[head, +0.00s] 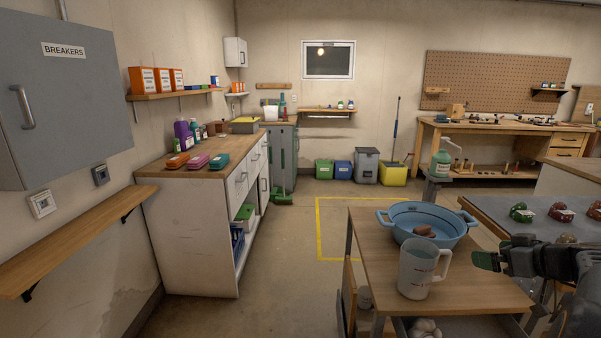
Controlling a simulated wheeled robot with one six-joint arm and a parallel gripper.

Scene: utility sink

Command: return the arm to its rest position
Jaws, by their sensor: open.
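My arm reaches in from the right edge in the head view, dark and roughly level. My gripper (486,261), with green fingertips, points left above the right part of the wooden cart top. It is open, and I see nothing between its jaws. It is to the right of a clear measuring jug (416,272) and appears apart from it. Part of my arm is cut off by the right edge.
A blue basin (398,209) holding a brown item (424,231) stands behind the jug on the wooden cart (376,246). A grey table (505,213) with several small items is at right. Open floor (250,270) lies left of the cart.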

